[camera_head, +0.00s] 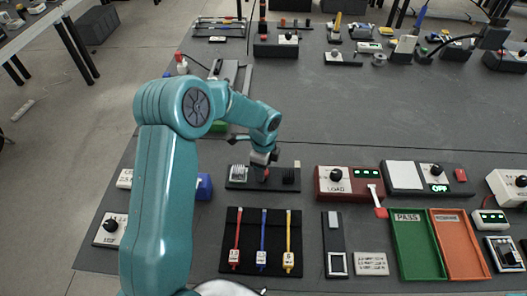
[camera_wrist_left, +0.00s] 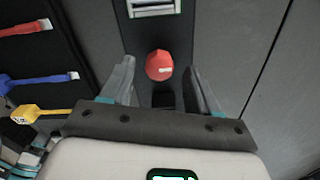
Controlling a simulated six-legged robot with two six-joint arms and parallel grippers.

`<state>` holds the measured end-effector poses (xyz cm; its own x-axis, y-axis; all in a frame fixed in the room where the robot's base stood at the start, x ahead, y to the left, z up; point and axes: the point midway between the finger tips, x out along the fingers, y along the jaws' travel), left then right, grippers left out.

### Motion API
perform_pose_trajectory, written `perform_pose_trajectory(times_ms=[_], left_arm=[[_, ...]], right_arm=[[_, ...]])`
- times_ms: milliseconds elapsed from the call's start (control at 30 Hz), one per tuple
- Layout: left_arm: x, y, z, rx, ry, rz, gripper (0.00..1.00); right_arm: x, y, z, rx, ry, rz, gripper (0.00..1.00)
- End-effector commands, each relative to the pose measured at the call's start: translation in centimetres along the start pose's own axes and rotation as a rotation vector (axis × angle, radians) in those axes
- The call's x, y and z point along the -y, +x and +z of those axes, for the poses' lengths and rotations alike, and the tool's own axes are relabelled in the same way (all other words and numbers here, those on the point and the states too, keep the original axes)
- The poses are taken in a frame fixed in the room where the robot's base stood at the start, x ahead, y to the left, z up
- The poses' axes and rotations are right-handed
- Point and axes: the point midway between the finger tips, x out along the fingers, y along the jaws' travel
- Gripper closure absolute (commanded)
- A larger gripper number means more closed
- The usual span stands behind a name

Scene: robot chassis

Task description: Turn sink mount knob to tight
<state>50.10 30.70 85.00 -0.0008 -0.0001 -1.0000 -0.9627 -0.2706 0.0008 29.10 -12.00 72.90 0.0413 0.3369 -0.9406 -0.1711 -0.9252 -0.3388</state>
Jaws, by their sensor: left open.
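The sink mount (camera_head: 262,184) is a dark flat base near the middle of the bench in the head view. It carries a silver finned block at its left end and a dark block at its right. My left gripper (camera_head: 262,158) is over its middle, and its fingers largely hide the knob there. In the left wrist view, the red knob (camera_wrist_left: 159,65) with a small white mark lies between the two fingertips of my open left gripper (camera_wrist_left: 163,80). A gap shows on each side of it. Whether the fingers are down at the knob's height is unclear. My right gripper is not in view.
A black mat (camera_head: 277,262) with red, blue and yellow cables lies in front of the mount. A red LOAD box (camera_head: 345,190) stands to its right, with green (camera_head: 418,265) and orange (camera_head: 460,262) trays beyond. The bench behind the mount is mostly clear.

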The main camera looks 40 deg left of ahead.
Motion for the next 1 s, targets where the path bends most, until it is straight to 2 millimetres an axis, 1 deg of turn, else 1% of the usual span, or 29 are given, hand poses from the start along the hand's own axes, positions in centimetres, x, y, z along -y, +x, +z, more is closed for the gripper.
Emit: perform_pose_trajectory(times_ms=[167,300,400,500,600,700,1000], left_arm=[[0.1,-4.3,0.0,-0.001,0.001,-0.008,0.40],[0.1,-8.1,0.0,-0.001,0.001,-0.009,0.40],[0.1,-10.6,-0.1,-0.001,0.003,-0.008,0.40],[0.1,-12.6,0.0,-0.001,0.002,-0.007,0.40],[0.0,-14.0,-0.1,-0.001,0.002,-0.005,0.40],[0.0,-14.8,-0.1,-0.001,0.003,-0.003,0.40],[0.0,-15.1,0.0,0.000,0.003,-0.002,0.40]], right_arm=[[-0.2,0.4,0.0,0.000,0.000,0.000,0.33],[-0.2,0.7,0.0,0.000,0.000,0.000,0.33],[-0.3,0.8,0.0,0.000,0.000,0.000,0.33],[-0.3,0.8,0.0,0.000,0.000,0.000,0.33],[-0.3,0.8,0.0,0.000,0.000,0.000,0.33],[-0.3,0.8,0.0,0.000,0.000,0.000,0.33],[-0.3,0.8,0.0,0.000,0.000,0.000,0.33]])
